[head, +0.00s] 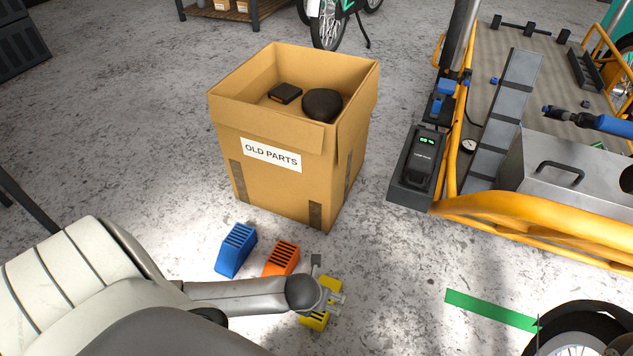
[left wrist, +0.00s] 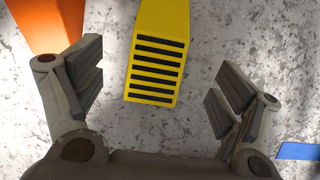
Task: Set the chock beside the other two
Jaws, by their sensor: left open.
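A blue chock (head: 236,250) and an orange chock (head: 281,258) sit side by side on the floor in front of the box in the head view. A yellow chock (head: 314,322) is on the floor just right of the orange one, partly hidden by my left gripper (head: 328,297). In the left wrist view the yellow chock (left wrist: 158,60) shows its black-slotted face between my open fingers, with a gap on both sides. Part of the orange chock (left wrist: 52,22) shows at the upper left there. My right gripper is not in view.
A cardboard box labelled OLD PARTS (head: 275,190) stands behind the chocks with dark parts inside. An orange-framed cargo bike (head: 470,195) is at the right. Green tape (head: 490,310) lies on the floor, with clear floor left of it. A blue strip (left wrist: 298,151) edges the wrist view.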

